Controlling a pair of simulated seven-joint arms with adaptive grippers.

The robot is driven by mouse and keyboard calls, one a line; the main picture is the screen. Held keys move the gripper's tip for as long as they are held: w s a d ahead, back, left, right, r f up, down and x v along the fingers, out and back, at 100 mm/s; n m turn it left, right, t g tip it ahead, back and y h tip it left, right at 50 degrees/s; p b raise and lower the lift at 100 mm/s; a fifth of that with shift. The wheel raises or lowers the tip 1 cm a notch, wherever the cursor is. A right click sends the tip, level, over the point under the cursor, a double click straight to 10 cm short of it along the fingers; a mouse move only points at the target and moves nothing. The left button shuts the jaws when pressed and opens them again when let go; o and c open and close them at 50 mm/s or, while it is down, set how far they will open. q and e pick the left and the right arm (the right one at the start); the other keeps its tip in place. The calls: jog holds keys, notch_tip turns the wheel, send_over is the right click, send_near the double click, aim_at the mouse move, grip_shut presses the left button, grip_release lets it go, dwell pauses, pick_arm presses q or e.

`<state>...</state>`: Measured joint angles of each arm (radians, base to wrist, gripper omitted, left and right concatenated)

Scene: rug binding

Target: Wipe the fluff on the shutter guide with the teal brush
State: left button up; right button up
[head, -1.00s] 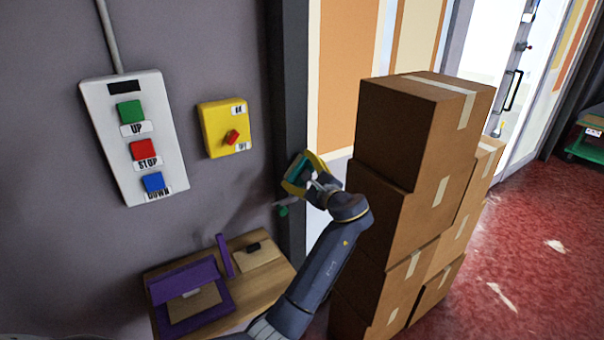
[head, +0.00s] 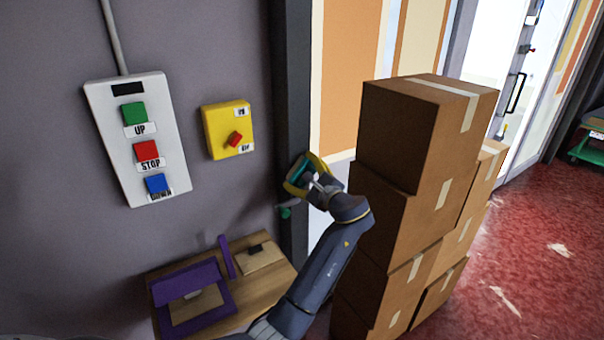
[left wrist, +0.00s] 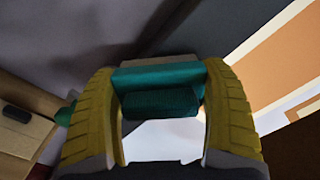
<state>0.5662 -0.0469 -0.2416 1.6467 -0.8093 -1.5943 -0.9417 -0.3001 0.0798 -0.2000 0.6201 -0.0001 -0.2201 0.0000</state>
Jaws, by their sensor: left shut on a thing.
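The teal brush (left wrist: 158,78) is between the two yellow fingers of my left gripper (left wrist: 160,105), which is shut on it. A beige strip shows along the brush's far side in the left wrist view. In the head view the left gripper (head: 303,176) is at the dark upright shutter guide (head: 291,80), in front of its lower part. I cannot tell whether the bristles touch the guide (left wrist: 235,30). No fluff can be made out; the gripper and brush hide part of the guide. My right gripper is not in view.
A stack of cardboard boxes (head: 400,135) stands close on the arm's right. A green-ended lever (head: 286,212) is just below the gripper. A wooden shelf (head: 255,287) with purple holders is lower left. A button panel (head: 138,140) and yellow switch box (head: 215,130) are on the wall.

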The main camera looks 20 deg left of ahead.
pick_arm(q)
jog(key=shift+x, duration=0.85)
jog(key=shift+w+d, duration=0.55)
jog(key=shift+w, duration=0.2)
jog(key=shift+w+d, duration=0.55)
jog(key=shift+w, duration=0.3)
jog(key=shift+w, duration=0.1)
jog(key=shift+a, duration=0.1)
jog(key=shift+s+a, duration=0.6)
jog(key=shift+s, duration=0.25)
jog(key=shift+s+a, duration=0.65)
jog(key=shift+s, duration=0.15)
jog(key=shift+s, duration=0.15)
